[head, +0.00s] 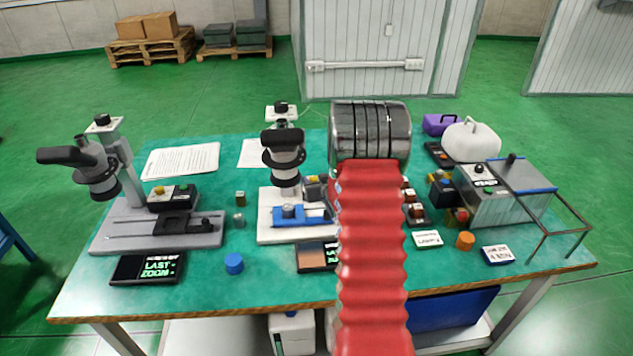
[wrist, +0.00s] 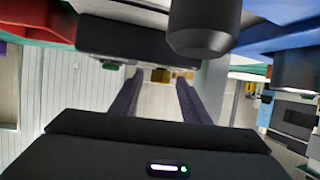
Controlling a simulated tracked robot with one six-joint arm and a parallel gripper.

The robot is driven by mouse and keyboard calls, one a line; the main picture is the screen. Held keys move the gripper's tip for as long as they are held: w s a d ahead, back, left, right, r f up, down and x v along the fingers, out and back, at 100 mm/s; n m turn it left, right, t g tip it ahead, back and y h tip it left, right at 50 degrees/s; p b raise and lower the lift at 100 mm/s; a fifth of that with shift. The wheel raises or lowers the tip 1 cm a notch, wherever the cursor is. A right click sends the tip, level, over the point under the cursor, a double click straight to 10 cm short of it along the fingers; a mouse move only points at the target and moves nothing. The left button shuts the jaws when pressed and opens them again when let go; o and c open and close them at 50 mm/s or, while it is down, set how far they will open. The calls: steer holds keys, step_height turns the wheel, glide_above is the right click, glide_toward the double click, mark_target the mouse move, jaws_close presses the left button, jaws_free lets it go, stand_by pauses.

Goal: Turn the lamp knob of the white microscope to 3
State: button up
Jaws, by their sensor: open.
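The white microscope (head: 285,165) stands mid-table on a white base (head: 265,225), its right part hidden by my arm. A dark control box (head: 314,188) shows on it beside the arm. In the wrist view a dark box (wrist: 140,42) carries a yellow-brown knob (wrist: 161,75) and a green part (wrist: 110,66). My gripper (wrist: 160,84) is open. Its two fingers point toward the box, with the knob between them in the picture. I cannot tell whether they touch it. The knob's number is not readable. In the head view my gripper is hidden behind the arm.
A grey microscope (head: 160,232) with its own control box (head: 172,197) stands at left. A dark cylinder (wrist: 205,25) hangs close beside the gripper in the wrist view.

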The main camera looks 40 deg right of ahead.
steer(key=shift+s, duration=0.1)
steer(key=v, duration=1.3)
steer(key=shift+s+a+r, duration=0.1)
steer(key=shift+s+r, duration=0.1)
steer(key=shift+s, duration=0.05)
